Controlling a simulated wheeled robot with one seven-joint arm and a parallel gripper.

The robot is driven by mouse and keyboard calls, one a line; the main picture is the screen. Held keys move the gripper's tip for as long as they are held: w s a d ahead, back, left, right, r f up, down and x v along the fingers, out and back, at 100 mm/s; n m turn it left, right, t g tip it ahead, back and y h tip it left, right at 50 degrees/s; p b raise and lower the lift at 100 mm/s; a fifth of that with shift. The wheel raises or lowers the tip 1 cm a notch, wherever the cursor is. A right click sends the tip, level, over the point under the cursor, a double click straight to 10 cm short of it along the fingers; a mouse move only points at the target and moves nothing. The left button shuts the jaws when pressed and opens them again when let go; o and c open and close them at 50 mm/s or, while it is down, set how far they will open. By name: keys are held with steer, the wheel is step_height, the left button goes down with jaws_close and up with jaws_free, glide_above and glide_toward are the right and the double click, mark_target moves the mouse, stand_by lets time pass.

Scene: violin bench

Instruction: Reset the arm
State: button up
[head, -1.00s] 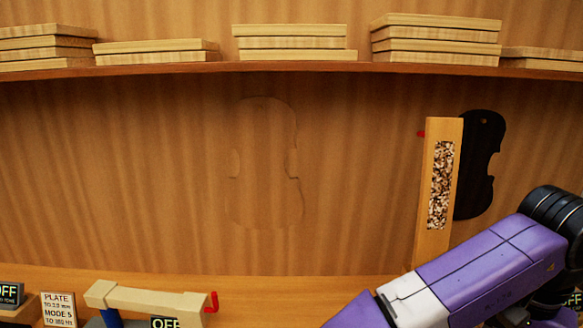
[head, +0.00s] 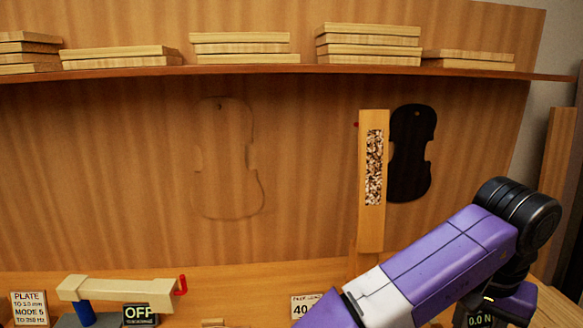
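My purple and white arm (head: 430,265) shows at the lower right in the head view, bent at a black joint. My gripper's fingers are not visible in this view. A small display reading 0.0 N (head: 480,320) shows at the lower right, beside the dark lower part of my arm.
Stacks of wooden plates (head: 368,45) lie on a shelf (head: 250,72). A tall wooden post with a speckled window (head: 373,180) stands before a black violin shape (head: 411,150). A beige clamp-like arm (head: 115,290), an OFF display (head: 140,315) and a PLATE card (head: 30,309) are at lower left.

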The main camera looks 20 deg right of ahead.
steer(key=w+d+r+t+h, duration=0.2)
steer(key=d+r+h, duration=0.4)
steer(key=d+r, duration=0.1)
steer(key=w+d+r+t+h, duration=0.1)
steer(key=w+d+r+h, duration=0.2)
steer(key=d+r+h, duration=0.35)
steer(key=w+a+r+n+t+h, duration=0.3)
steer(key=w+a+r+n+t, duration=0.25)
steer(key=r+t, duration=0.35)
steer(key=s+a+f+n+t+y, duration=0.2)
steer(key=a+f+n+t+y, duration=0.4)
steer(key=a, duration=0.4)
steer(key=s+a+f+n+t+y, duration=0.2)
steer(key=a+f+n+t+y, duration=0.25)
steer(key=a+f+y, duration=0.55)
steer(key=s+a+f+m+g, duration=0.1)
steer(key=s+a+f+g, duration=0.3)
steer(key=s+f, duration=0.5)
steer(key=s+a+f+m+g+y, duration=0.1)
steer(key=s+a+f+g, duration=0.3)
steer(key=s, duration=1.2)
step_height(320, 180, down, 5)
steer(key=a+m+b, duration=0.1)
steer(key=a, duration=0.1)
steer(key=shift+s+a, duration=0.35)
steer(key=shift+a, duration=0.05)
